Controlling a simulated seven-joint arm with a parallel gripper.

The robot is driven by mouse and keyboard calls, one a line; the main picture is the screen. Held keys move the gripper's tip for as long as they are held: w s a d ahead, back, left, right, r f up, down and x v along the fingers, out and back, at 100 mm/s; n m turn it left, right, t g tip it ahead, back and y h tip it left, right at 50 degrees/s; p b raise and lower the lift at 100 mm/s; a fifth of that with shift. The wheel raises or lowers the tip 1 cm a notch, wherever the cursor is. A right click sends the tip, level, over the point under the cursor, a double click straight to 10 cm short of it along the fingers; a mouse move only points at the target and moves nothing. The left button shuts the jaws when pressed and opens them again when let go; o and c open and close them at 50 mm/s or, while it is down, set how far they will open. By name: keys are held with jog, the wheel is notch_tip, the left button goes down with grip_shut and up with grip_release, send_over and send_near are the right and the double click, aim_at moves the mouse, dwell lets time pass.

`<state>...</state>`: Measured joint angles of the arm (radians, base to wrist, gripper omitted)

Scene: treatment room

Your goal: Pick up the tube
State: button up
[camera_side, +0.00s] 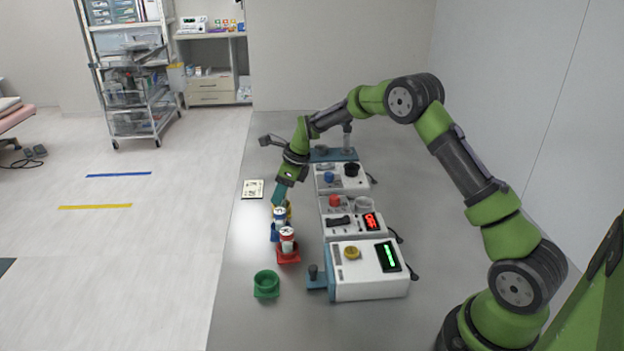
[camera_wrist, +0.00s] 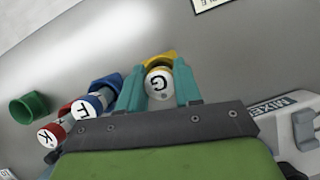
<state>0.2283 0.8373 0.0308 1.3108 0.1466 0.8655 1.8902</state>
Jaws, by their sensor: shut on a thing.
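In the wrist view, a white-capped tube marked G (camera_wrist: 158,82) stands between the two teal fingers of my gripper (camera_wrist: 160,92). The fingers are shut on it, one on each side. A yellow holder (camera_wrist: 160,58) shows just behind the tube. In the side view, my gripper (camera_side: 279,194) points down at the row of holders, and the G tube is mostly hidden behind the fingers and a neighbouring tube. I cannot tell whether the tube is still seated in its holder. A blue-banded tube marked T (camera_wrist: 88,107) and a red-banded tube marked K (camera_wrist: 50,137) stand to the left.
The T tube's blue holder (camera_side: 275,237) and the K tube's red holder (camera_side: 289,257) are close by. An empty green holder (camera_side: 266,285) stands nearer the front. Several machines with knobs and displays, one of them white (camera_side: 345,283), line the right. A printed card (camera_side: 252,189) lies left.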

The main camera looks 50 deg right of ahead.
jog(key=shift+c, duration=1.1)
jog(key=shift+r, duration=0.15)
